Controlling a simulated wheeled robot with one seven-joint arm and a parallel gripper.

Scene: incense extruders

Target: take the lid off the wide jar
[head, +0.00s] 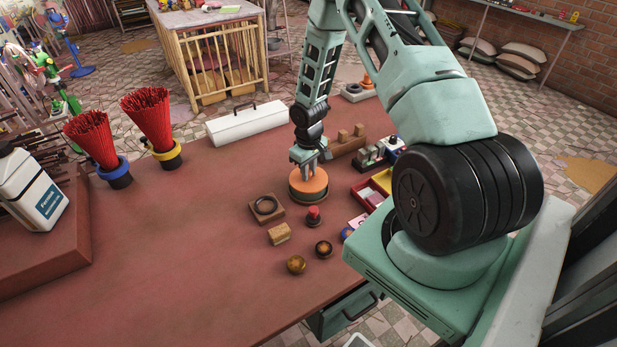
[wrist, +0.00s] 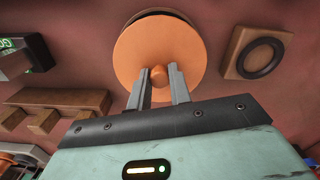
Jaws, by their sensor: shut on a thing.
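The wide jar (head: 307,198) stands on the red-brown table, a low dark round body mostly covered by its lid. The orange lid (head: 308,181) is a flat disc; in the wrist view the lid (wrist: 158,48) has a small round knob (wrist: 159,76) in its middle. My gripper (head: 309,168) points down over the lid. In the wrist view my gripper (wrist: 159,82) has its two grey fingers on either side of the knob, shut on it. A dark rim shows at the lid's far edge. I cannot tell whether the lid is raised off the jar.
A wooden block with a dark ring (head: 265,207), a red-topped stamp (head: 313,216), a small wooden block (head: 279,234) and two round knobs stand in front. A stepped wooden block (head: 347,141) and trays lie to the right. The left middle of the table is clear.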

